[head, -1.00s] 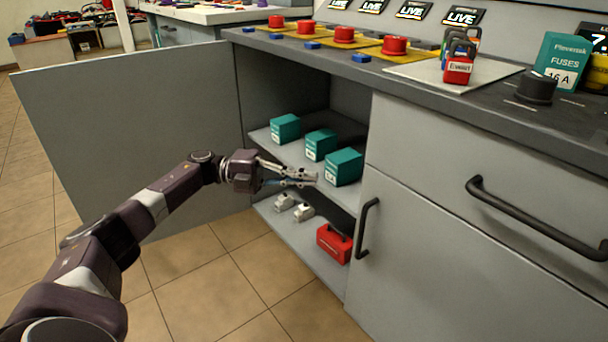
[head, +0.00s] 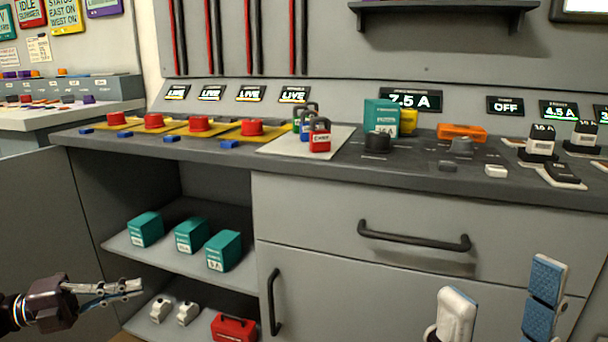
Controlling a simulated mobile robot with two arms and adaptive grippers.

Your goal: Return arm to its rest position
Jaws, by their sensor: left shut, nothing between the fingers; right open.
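My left gripper (head: 138,288) is at the lower left of the head view, in front of the open cabinet. Its fingers are together with nothing between them and point right, toward the cabinet's shelves. Most of the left arm is out of frame. My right gripper (head: 503,298) shows at the bottom right, with its two fingers upright and wide apart, in front of the cabinet's lower front. It is empty, and the rest of that arm is out of frame.
The cabinet door (head: 42,225) stands open at left. Teal fuse boxes (head: 190,236) sit on the upper shelf; a red box (head: 233,328) and white items are below. The worktop (head: 335,172) holds red buttons, padlocks (head: 320,136) and a teal box (head: 381,116). A drawer handle (head: 412,236) juts out.

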